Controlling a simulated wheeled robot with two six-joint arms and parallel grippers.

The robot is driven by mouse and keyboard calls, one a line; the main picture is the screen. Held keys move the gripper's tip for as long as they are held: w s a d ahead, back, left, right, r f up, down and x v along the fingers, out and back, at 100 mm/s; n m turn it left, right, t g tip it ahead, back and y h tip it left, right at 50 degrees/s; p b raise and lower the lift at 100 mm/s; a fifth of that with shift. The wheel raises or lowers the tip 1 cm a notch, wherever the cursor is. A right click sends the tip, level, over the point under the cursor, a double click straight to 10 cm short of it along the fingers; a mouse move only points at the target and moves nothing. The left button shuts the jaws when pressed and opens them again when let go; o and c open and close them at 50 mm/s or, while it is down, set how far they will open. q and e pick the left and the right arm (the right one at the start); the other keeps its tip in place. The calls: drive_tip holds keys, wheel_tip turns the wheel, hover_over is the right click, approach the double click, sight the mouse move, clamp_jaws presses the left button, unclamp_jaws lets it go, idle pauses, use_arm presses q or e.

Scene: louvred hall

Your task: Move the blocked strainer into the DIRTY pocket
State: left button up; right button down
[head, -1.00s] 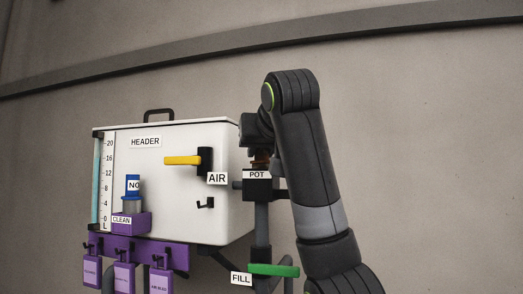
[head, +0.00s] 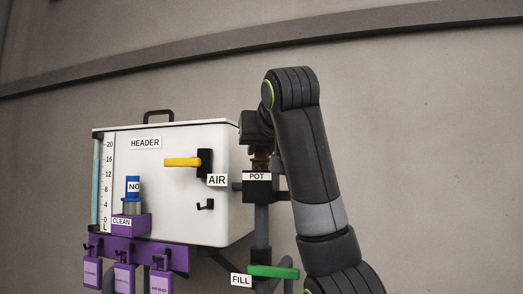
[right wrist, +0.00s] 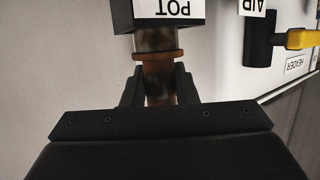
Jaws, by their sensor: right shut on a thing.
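The strainer (right wrist: 160,58) has a copper-orange flange and a darker, brownish, mottled body. My right gripper (right wrist: 158,75) is shut on its stem just beyond the flange. The strainer stands in line with the black block labelled POT (right wrist: 168,14), with some of its body showing between flange and block; I cannot tell whether its end is still inside. In the head view the strainer (head: 260,163) shows just above the POT block (head: 259,189), partly covered by my right arm. No DIRTY label is readable in any view. My left gripper is not in view.
A white HEADER tank (head: 165,218) carries a yellow AIR lever (head: 181,162) and a black hook (head: 206,204). A purple CLEAN pocket (head: 141,228) holds a blue-capped strainer (head: 132,190) marked NO. Purple tags hang below. A green FILL lever (head: 272,271) sits under the pot.

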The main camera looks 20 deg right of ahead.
wheel_tip(320, 180, up, 5)
drive_tip(key=p, duration=0.4)
drive_tip(key=shift+r, duration=2.85)
drive_tip(key=shift+f, duration=0.1)
